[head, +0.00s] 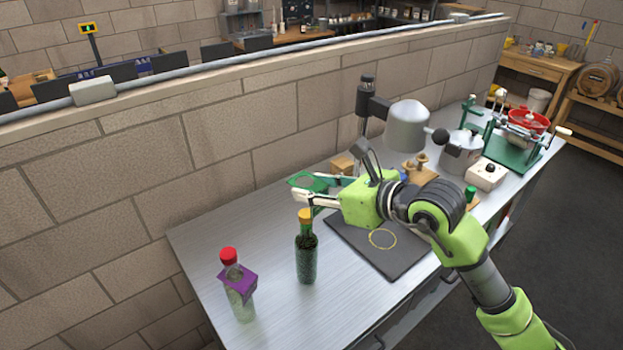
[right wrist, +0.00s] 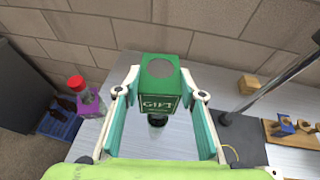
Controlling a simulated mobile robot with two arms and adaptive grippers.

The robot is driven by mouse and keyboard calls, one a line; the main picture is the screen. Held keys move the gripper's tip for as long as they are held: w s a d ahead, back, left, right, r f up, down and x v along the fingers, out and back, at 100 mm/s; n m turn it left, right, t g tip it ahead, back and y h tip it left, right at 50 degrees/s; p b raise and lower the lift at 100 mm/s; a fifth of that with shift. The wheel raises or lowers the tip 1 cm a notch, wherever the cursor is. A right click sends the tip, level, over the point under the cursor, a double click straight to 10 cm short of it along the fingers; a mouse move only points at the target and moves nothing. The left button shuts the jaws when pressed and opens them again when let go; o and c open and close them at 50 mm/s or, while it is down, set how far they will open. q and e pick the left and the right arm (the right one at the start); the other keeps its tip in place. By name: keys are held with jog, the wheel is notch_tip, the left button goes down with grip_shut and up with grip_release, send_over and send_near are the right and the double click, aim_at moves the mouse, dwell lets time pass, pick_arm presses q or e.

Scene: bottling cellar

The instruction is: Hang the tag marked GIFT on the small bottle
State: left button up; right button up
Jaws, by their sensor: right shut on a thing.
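My right gripper (head: 308,195) is shut on the green tag (head: 306,181). In the right wrist view the tag (right wrist: 160,100) reads GIFT, sits between the fingertips and has a large round hole in its upper part. A dark green bottle (head: 306,262) with an orange cap stands upright on the bench, below and in front of the gripper. A clear bottle (head: 240,304) with a red cap stands farther left and wears a purple tag (head: 237,283) on its neck. In the right wrist view a dark round thing (right wrist: 157,121) shows just below the tag, mostly hidden. My left gripper is not in view.
A dark mat (head: 360,251) with a yellow ring (head: 382,238) lies right of the dark bottle. A grey stand machine (head: 406,127) and a wooden block (head: 343,164) stand behind. A brick wall runs along the back. The bench's left end (head: 196,246) is clear.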

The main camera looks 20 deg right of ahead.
aim_at(322, 208)
jog(key=shift+w+d+r, duration=0.35)
jog(key=shift+w, duration=0.05)
jog(key=shift+f, duration=0.2)
jog(key=shift+a+f+h+b, duration=0.2)
jog(key=shift+f+h+b, duration=0.1)
jog(key=shift+f+b, duration=0.3)
notch_tip(322, 208, down, 5)
jog(key=b, duration=0.3)
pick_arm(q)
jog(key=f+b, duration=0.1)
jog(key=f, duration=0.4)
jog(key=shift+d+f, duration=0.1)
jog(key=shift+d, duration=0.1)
pick_arm(e)
jog(key=shift+f, duration=0.65)
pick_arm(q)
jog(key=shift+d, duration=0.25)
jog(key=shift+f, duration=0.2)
pick_arm(e)
jog(key=shift+f, duration=0.15)
pick_arm(q)
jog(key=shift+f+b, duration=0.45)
jog(key=shift+b, duration=0.3)
pick_arm(e)
jog(key=shift+f, duration=0.45)
